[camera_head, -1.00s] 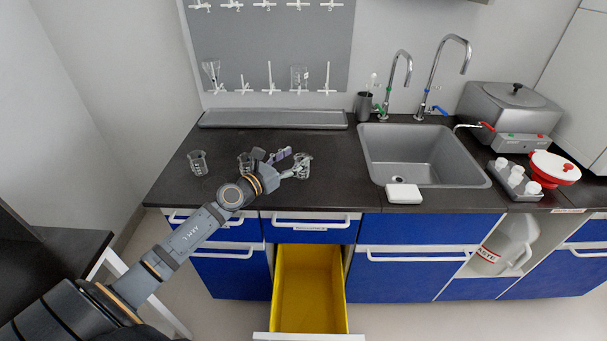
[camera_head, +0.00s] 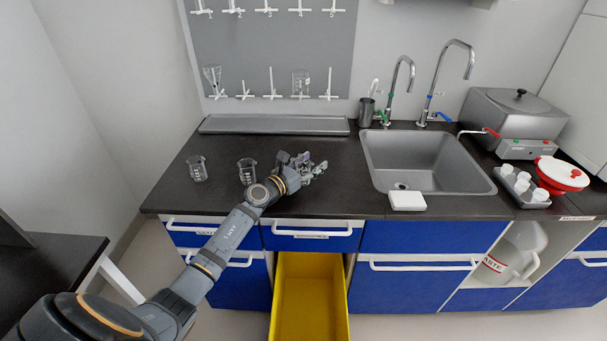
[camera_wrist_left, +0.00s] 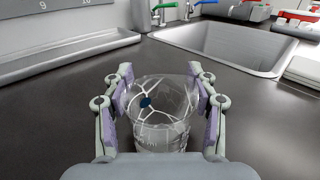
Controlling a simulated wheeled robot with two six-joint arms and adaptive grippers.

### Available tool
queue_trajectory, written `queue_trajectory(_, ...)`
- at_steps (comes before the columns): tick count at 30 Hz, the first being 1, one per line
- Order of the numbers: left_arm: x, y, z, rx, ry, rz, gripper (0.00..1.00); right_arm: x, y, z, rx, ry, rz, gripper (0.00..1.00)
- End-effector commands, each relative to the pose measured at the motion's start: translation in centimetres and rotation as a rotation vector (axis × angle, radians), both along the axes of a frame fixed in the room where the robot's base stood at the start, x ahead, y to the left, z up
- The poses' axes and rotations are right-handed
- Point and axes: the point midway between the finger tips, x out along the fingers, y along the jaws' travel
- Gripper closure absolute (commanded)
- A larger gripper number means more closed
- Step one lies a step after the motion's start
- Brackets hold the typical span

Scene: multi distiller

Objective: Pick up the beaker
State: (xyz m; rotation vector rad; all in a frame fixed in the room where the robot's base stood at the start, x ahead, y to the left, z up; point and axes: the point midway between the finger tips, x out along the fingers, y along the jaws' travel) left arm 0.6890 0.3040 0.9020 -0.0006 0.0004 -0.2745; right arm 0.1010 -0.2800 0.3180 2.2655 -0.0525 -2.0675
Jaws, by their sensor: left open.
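A clear glass beaker (camera_wrist_left: 160,112) stands upright on the black worktop between the two fingers of my left gripper (camera_wrist_left: 160,98) in the left wrist view. The fingers are open on both sides of it, with their purple pads close to the glass; whether they touch it I cannot tell. In the head view my left gripper (camera_head: 309,168) covers most of that beaker. Two more beakers stand on the worktop to the left, one far left (camera_head: 197,169) and one just left of my gripper (camera_head: 247,171). My right gripper is not in view.
A sink (camera_head: 425,165) with taps lies to the right, with a white box (camera_head: 407,201) at its front edge. A grey tray (camera_head: 275,125) lies along the back wall. A yellow drawer (camera_head: 310,295) is open below. The worktop behind the beakers is clear.

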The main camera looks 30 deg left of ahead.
Motion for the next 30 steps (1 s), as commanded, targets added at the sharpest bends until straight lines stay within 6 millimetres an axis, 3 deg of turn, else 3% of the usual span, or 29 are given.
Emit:
queue_trajectory(2,-0.03,0.02,0.0,0.0,0.0,0.0,0.42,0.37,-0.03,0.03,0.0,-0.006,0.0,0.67)
queue_trajectory(13,-0.05,0.04,0.01,0.001,0.0,0.0,0.9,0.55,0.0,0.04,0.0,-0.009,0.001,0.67)
queue_trajectory(20,-0.06,0.05,0.01,0.001,0.0,0.0,0.97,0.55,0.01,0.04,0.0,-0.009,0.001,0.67)
queue_trajectory(30,-0.05,0.05,0.12,0.001,0.0,0.0,0.98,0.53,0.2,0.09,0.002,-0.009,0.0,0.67)
